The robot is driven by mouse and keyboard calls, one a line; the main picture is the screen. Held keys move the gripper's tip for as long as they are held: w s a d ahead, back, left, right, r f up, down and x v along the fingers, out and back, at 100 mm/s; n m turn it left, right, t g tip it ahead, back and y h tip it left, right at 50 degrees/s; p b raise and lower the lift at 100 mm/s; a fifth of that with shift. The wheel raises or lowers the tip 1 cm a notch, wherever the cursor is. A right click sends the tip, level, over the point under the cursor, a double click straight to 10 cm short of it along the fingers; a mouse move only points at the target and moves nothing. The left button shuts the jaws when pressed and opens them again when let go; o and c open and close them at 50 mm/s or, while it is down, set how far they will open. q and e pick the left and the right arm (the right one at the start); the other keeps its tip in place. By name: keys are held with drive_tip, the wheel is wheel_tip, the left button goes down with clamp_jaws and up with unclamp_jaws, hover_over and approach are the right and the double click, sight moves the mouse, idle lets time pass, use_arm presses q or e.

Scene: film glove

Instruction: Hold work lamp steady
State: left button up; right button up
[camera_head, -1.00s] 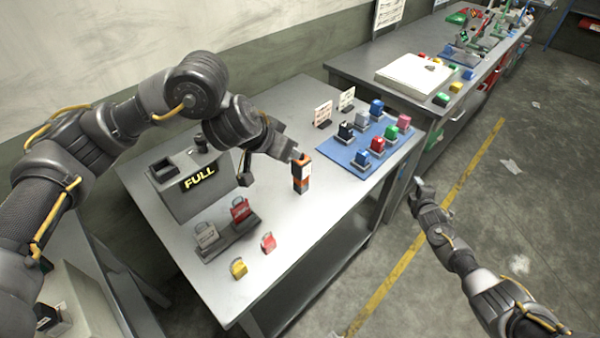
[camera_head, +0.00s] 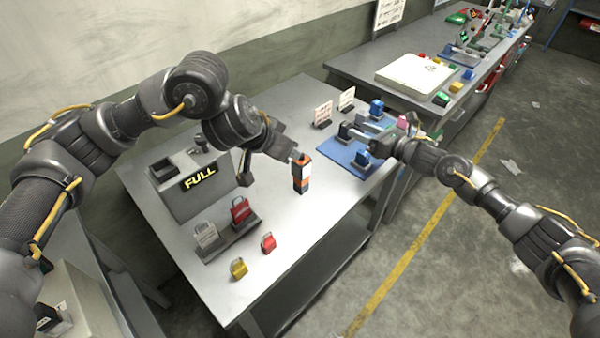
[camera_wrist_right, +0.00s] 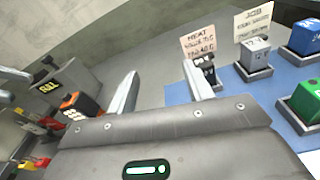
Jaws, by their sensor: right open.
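A small upright orange, black and white block (camera_head: 301,175), which may be the work lamp, stands on the grey table. It also shows at the left of the right wrist view (camera_wrist_right: 78,106). My left gripper (camera_head: 290,154) is at its upper left, touching or very close; whether its fingers are shut on the block is unclear. My right gripper (camera_head: 358,132) is over the blue mat, apart from the block. In the right wrist view its two fingers (camera_wrist_right: 162,88) are spread with nothing between them.
The blue mat (camera_head: 338,151) bears several coloured padlock-like blocks, partly hidden by my right arm. Two small sign cards (camera_head: 323,114) stand behind it. A grey box marked FULL (camera_head: 196,185) and a padlock stand (camera_head: 228,240) are at left.

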sight(308, 183)
drive_tip(key=s+a+f+n+g, duration=0.2)
drive_tip(key=s, duration=0.2)
drive_tip(key=s+a+f+n+g+y, duration=0.1)
drive_tip(key=s+a+f+n+g, duration=0.2)
drive_tip(key=s, duration=0.2)
drive_tip(key=s+a+f+n+g+y, duration=0.1)
drive_tip(key=s+a+f+n+g, duration=0.1)
drive_tip(key=s, duration=0.2)
drive_tip(key=shift+s+a+f, duration=0.15)
drive_tip(key=shift+a, duration=0.15)
drive_tip(key=shift+x, duration=5.05)
drive_tip(key=c, duration=0.5)
use_arm(q)
clamp_jaws()
